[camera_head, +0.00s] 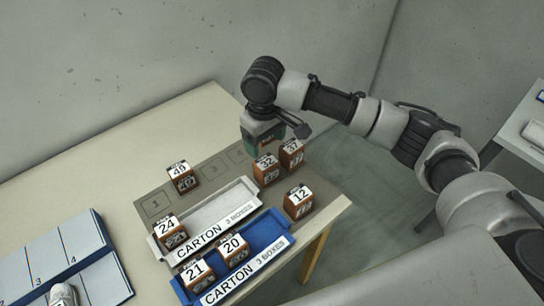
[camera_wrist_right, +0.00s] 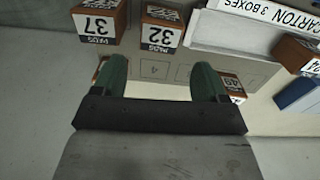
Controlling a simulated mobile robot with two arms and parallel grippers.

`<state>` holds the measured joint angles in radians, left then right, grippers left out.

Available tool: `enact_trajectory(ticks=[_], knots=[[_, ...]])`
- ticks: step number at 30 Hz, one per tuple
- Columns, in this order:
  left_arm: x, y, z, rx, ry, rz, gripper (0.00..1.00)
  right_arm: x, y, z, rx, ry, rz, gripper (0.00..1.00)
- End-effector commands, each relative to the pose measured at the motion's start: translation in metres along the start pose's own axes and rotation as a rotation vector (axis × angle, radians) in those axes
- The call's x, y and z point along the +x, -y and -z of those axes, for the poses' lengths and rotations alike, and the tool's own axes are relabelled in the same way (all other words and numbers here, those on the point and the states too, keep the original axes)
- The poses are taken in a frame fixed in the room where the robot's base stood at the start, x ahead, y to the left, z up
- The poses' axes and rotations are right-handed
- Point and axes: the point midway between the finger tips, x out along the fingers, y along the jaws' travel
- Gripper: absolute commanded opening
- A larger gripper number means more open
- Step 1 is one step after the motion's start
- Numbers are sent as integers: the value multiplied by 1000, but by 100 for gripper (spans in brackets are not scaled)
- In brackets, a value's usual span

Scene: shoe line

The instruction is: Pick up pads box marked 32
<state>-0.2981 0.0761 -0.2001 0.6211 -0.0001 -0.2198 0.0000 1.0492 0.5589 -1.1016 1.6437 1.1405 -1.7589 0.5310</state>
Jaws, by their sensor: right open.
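The pads box marked 32 (camera_head: 266,170) is a small brown box with a white top label, standing upright on the grey mat. In the right wrist view the box marked 32 (camera_wrist_right: 161,30) shows upside down, ahead of the fingertips, with "PADS" on its side. My right gripper (camera_head: 264,149) is over the back of the mat, behind the box and a little to its left in the head view. Its green fingers (camera_wrist_right: 161,70) are open, with nothing between them, and apart from the box. My left gripper is not in view.
The box marked 37 (camera_head: 292,153) stands close beside 32. Box 12 (camera_head: 299,201) is nearer the front, and box 49 (camera_head: 181,175) is on the left. A white carton tray (camera_head: 240,189) holds box 24; a blue tray (camera_head: 278,237) holds 21 and 20.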

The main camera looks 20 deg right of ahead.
Motion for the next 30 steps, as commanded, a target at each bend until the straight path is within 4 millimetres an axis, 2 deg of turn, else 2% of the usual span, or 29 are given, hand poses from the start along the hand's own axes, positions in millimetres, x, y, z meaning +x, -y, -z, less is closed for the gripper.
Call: enact_trajectory(ticks=[5, 12, 19, 25, 30], knots=[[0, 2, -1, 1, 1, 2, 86, 9, 0, 0, 95, 2, 0, 73], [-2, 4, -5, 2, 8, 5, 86, 46, 0, 0, 96, 2, 0, 73], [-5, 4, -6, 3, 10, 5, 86, 64, 1, -1, 94, 3, 0, 73], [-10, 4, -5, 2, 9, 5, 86, 94, 1, -2, 94, 3, -1, 73], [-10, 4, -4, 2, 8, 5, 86, 108, 1, -2, 93, 0, -1, 73]])
